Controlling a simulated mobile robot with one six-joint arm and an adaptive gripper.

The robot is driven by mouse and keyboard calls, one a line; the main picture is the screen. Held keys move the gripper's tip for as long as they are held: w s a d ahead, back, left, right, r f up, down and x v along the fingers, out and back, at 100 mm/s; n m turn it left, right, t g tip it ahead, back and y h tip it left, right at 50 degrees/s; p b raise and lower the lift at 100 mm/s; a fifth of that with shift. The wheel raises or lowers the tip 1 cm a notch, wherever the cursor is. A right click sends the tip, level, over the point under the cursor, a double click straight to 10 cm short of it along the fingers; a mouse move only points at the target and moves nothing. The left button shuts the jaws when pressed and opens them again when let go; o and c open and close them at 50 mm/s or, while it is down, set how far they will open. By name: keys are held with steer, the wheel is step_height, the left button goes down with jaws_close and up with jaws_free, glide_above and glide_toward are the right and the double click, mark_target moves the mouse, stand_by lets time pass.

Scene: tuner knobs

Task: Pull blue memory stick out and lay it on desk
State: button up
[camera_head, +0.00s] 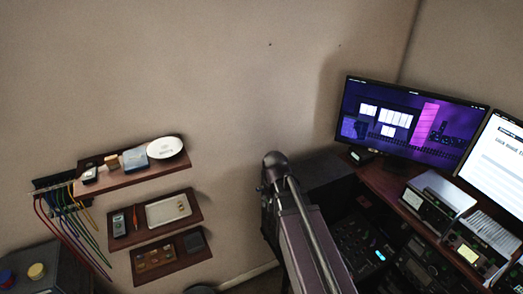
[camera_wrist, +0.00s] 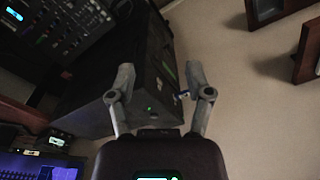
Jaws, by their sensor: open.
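In the wrist view my gripper (camera_wrist: 159,72) is open, with its two grey fingers spread apart in front of a black box (camera_wrist: 135,115). A small bluish piece (camera_wrist: 184,93) shows at the right edge of the box, close to the inner side of the right finger. It may be the blue memory stick, but it is too small and dark to be sure. Nothing is visibly held between the fingers. In the head view my arm hides part of the dark box (camera_head: 325,172), and neither my gripper nor the stick can be made out there.
Dark radio gear (camera_head: 365,245) and a desk (camera_head: 385,180) with monitors (camera_head: 410,120) stand at the right. Wall shelves (camera_head: 130,178) with small items and hanging cables (camera_head: 75,230) are at the left. Bare wall lies between. A small green light (camera_wrist: 149,109) glows on the box.

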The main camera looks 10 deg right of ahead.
steer(key=w+r+m+p, duration=0.2)
steer(key=w+r+m, duration=0.2)
steer(key=w, duration=0.4)
steer(key=m, duration=0.8)
glide_above(261, 188)
steer(key=shift+w+d+f+g, duration=0.1)
steer(key=shift+f+g, duration=0.15)
steer(key=shift+g, duration=0.05)
steer(key=shift+f, duration=0.1)
step_height(261, 188, down, 14)
steer(key=b, duration=1.3)
steer(key=shift+r+b, duration=0.25)
steer(key=shift+b, duration=0.05)
jaws_close()
